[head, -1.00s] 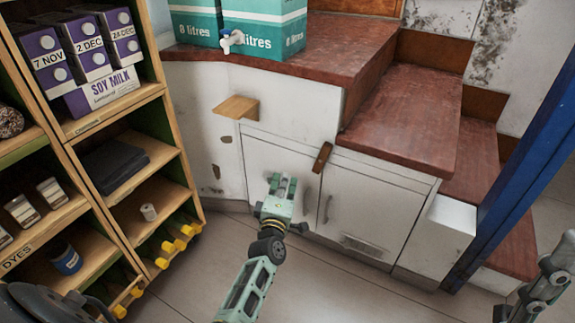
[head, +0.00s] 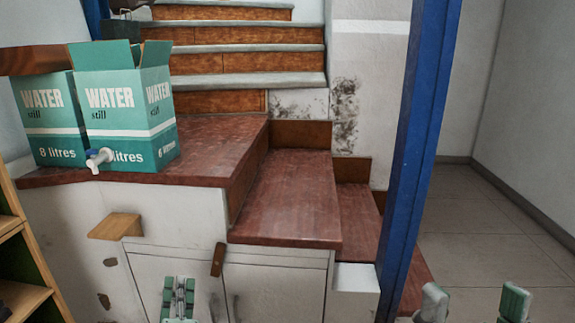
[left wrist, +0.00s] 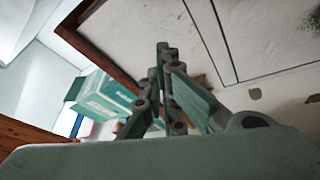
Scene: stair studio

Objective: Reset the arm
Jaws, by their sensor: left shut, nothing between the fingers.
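My left gripper (head: 178,288) is low in the head view, in front of the white cabinet (head: 270,288), with its fingers shut and nothing held. The left wrist view shows its fingers (left wrist: 163,65) close together, with the cabinet front behind them. My right gripper (head: 474,302) shows at the bottom right edge of the head view. Its two fingers stand wide apart with nothing between them. The rest of the right arm is out of view.
Two green water boxes (head: 125,115) stand on the red-brown stair top; one has a tap (head: 98,158). A wooden ledge (head: 117,226) juts from the cabinet. A blue post (head: 420,140) stands right of the steps. A shelf edge (head: 40,262) is at left. Open floor (head: 490,225) lies right.

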